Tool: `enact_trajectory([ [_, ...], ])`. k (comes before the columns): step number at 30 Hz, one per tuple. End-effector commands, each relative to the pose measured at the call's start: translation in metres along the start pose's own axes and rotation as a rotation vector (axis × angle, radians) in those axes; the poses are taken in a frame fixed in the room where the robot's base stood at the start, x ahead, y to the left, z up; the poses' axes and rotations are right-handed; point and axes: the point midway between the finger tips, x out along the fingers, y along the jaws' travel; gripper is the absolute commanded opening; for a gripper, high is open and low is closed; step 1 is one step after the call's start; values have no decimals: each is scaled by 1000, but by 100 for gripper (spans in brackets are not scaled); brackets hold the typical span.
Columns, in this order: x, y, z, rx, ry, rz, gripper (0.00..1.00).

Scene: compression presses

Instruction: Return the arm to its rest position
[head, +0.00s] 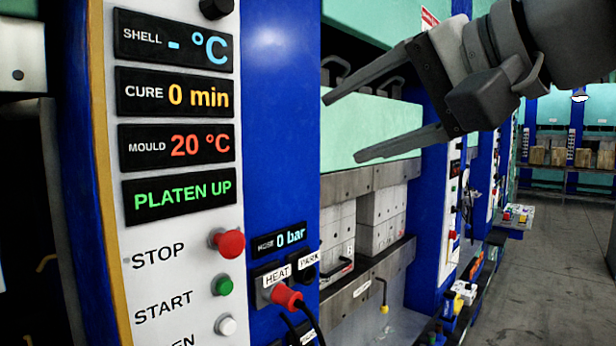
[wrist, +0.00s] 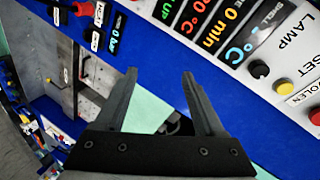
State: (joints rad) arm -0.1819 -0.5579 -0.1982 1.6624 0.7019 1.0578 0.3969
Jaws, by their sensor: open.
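My gripper (head: 340,128) is in the upper right of the head view, in front of the press, with its two fingers spread and pointing left. Nothing is between them. In the wrist view my gripper (wrist: 158,85) shows both fingers apart and empty, with the press panel beyond them. My arm comes in from the upper right corner of the head view. No contact between the fingers and the press shows.
The near press has a control panel (head: 180,230) with a red stop button (head: 228,242) and a green start button (head: 222,285). A red plug (head: 286,296) sits in the HEAT socket. Grey mould blocks (head: 383,220) stand behind. Open floor (head: 560,260) lies at right.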

Motion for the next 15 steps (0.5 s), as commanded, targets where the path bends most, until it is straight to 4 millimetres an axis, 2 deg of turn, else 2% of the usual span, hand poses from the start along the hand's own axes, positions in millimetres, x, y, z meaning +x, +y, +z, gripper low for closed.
enact_trajectory([
  [1, 11, 33, 9, -34, -4, 80, 71],
  [7, 36, 163, 51, -227, -57, 396, 71],
  [12, 35, 266, 91, -413, -156, 640, 71],
  [15, 28, 311, 111, -506, -220, 745, 71],
])
